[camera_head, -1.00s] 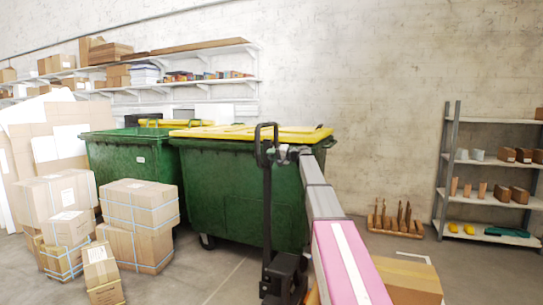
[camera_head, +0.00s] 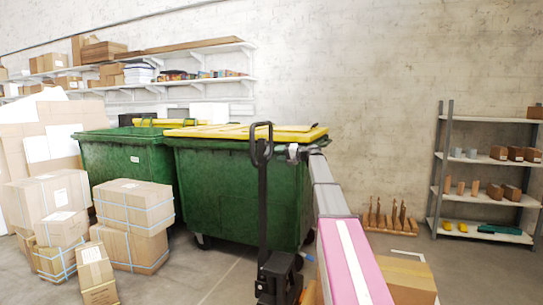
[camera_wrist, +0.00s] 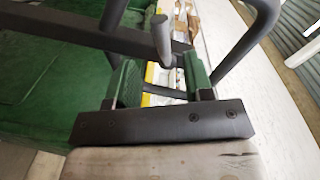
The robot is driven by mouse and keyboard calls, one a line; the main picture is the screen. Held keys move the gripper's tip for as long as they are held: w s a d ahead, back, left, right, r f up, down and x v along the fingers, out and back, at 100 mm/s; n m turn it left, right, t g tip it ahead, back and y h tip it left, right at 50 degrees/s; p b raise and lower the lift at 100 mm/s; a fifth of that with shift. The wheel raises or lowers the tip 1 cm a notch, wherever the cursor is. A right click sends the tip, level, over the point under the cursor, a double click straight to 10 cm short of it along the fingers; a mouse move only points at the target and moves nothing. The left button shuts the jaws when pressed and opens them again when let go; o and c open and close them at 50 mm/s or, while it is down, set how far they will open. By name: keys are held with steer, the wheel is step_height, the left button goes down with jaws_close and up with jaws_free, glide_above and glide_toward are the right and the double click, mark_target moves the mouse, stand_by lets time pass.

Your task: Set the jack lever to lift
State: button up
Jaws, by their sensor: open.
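The pallet jack's black handle loop (camera_head: 262,146) stands upright on its black column (camera_head: 263,205) in the head view, in front of the green bins. My gripper (camera_head: 294,152) is just right of the loop at its height. In the wrist view, my gripper (camera_wrist: 162,82) is open, with its two green-padded fingers apart. A grey jack lever (camera_wrist: 162,38) shows ahead, in line with the gap between the fingertips. Black bars of the handle (camera_wrist: 250,42) curve around it. I cannot tell whether a finger touches the lever, nor which setting it is in.
Green bins with yellow lids (camera_head: 240,190) stand behind the jack. Strapped cardboard boxes (camera_head: 133,220) are at left. A box (camera_head: 405,275) sits beside my arm at lower right. A grey shelf (camera_head: 490,170) stands far right. Open floor lies between the boxes and the jack.

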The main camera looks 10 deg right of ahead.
steer(key=shift+v, duration=1.7)
steer(key=s+a+f+g+h, duration=0.25)
steer(key=s+f, duration=0.35)
steer(key=f, duration=0.4)
steer(key=s+a+f+g+h, duration=0.15)
steer(key=s+a+f, duration=0.35)
steer(key=f, duration=0.5)
steer(key=s+a+f+g+h, duration=0.1)
steer(key=s+a+f+h, duration=0.1)
steer(key=s+f, duration=0.7)
steer(key=s+f+g+h, duration=0.2)
steer(key=s+f+h, duration=0.2)
steer(key=s+f, duration=0.6)
steer(key=s+d+f+n+g+h, duration=0.1)
steer(key=s+f+h, duration=0.3)
steer(key=s+f, duration=0.7)
steer(key=s+g, duration=0.1)
steer(key=s, duration=0.5)
steer(key=shift+f+h, duration=0.3)
